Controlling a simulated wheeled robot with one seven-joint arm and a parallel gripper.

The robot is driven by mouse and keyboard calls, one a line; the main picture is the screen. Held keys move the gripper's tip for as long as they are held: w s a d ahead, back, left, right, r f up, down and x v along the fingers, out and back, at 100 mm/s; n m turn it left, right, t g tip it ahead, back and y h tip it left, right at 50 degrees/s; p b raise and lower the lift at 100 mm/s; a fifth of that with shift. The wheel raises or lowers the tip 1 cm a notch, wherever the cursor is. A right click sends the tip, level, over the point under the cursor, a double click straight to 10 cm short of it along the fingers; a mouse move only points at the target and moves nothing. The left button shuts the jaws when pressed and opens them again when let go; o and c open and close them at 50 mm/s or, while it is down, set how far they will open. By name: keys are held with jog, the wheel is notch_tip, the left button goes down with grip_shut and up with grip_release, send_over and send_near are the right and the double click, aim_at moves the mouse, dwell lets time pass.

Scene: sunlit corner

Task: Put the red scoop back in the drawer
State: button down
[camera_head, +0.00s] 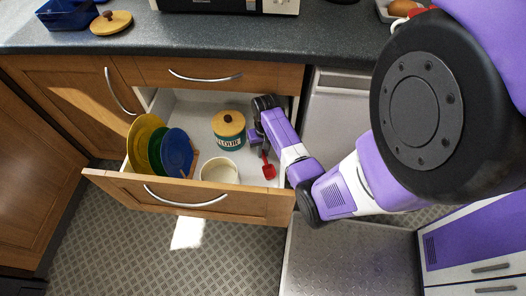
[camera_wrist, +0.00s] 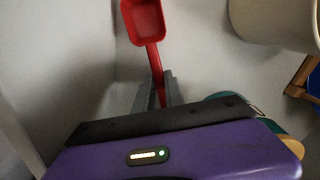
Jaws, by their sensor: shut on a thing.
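The red scoop (camera_head: 269,171) is inside the open drawer (camera_head: 220,203), near its right side. My gripper (camera_head: 262,147) reaches down into the drawer and is shut on the scoop's handle. In the wrist view the scoop (camera_wrist: 147,22) points away from me, its handle between the grey fingers of my gripper (camera_wrist: 158,90). I cannot tell whether the scoop touches the drawer floor.
The drawer also holds a flour canister (camera_head: 229,129), a cream bowl (camera_head: 219,171) and a rack with yellow, green and blue plates (camera_head: 177,152). The canister is close to my gripper's left. A closed drawer (camera_head: 205,73) and the counter (camera_head: 260,38) are above.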

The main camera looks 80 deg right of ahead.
jog(key=shift+f, duration=0.2)
jog(key=c, duration=1.4)
grip_release()
jog(key=shift+c, duration=0.2)
jog(key=shift+r, duration=0.1)
notch_tip(320, 180, up, 12)
jog(key=p, duration=0.2)
jog(key=shift+s+d+r+p, duration=0.15)
jog(key=shift+s+p, duration=0.05)
jog(key=shift+p, duration=0.15)
